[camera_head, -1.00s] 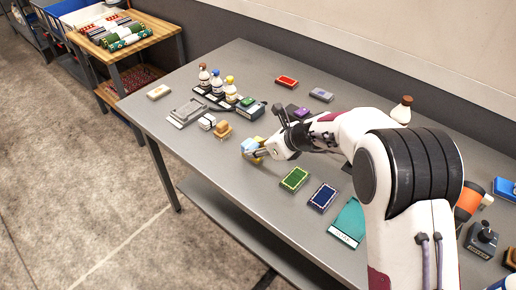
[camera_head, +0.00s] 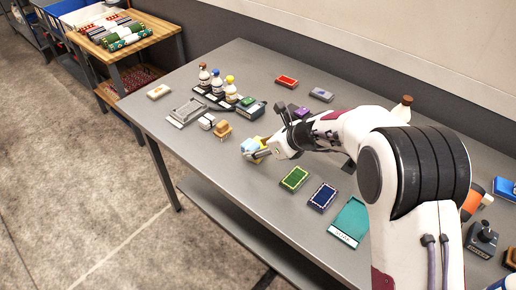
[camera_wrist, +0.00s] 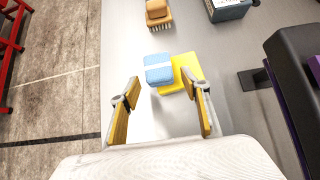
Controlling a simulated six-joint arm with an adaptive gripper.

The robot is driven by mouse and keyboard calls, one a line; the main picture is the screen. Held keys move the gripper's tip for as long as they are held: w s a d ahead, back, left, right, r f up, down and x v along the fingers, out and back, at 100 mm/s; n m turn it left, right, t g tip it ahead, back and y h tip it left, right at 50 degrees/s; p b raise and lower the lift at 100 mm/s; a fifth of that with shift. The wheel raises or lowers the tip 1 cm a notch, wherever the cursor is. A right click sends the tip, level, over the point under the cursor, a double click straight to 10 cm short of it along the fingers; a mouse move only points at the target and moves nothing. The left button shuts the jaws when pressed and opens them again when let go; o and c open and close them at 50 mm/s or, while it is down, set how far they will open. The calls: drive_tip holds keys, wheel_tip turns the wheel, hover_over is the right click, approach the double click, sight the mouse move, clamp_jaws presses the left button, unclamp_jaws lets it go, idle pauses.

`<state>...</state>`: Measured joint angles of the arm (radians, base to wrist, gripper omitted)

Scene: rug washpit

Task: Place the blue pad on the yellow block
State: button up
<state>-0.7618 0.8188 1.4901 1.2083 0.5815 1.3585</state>
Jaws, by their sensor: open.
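The blue pad (camera_wrist: 158,69) is light blue with a pale stripe. In the wrist view it overlaps the left part of the yellow block (camera_wrist: 189,67) and sticks out past the block's left side. It appears to rest on the block, off centre, but I cannot tell how well it is supported. In the head view the pad (camera_head: 250,145) and a sliver of the block (camera_head: 261,139) show just beyond my gripper (camera_head: 262,154). In the wrist view my gripper (camera_wrist: 160,79) is open, its fingers apart on either side of the pad's near end. The right fingertip overlaps the yellow block in the picture.
An orange-brown brush (camera_head: 223,129) stands left of the pad. Green (camera_head: 294,178) and dark blue (camera_head: 323,196) bordered pads lie nearer on the grey table (camera_head: 250,70). The table's front edge is close.

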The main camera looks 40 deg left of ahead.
drive_tip(key=v, duration=1.1)
idle(0.8)
drive_tip(key=s+d+r+n+t+h, duration=0.2)
drive_tip(key=d+r+n, duration=0.4)
drive_tip(key=d, duration=0.8)
drive_tip(key=s+d+r+n+t+h, duration=0.1)
drive_tip(key=s+d+r+n, duration=0.45)
drive_tip(key=d, duration=0.85)
drive_tip(key=s+d+n+t+h, duration=0.1)
drive_tip(key=s+d, duration=0.3)
drive_tip(key=d, duration=0.4)
drive_tip(key=s+d+n+h, duration=0.3)
drive_tip(key=s+d, duration=0.1)
drive_tip(key=d, duration=0.3)
drive_tip(key=s+d+n+t+h, duration=0.1)
drive_tip(key=s+d, duration=0.3)
drive_tip(key=d, duration=0.4)
drive_tip(key=shift+s+d+r+n+t+h, duration=0.35)
drive_tip(key=shift+r+n+h, duration=0.15)
drive_tip(key=shift+n, duration=0.25)
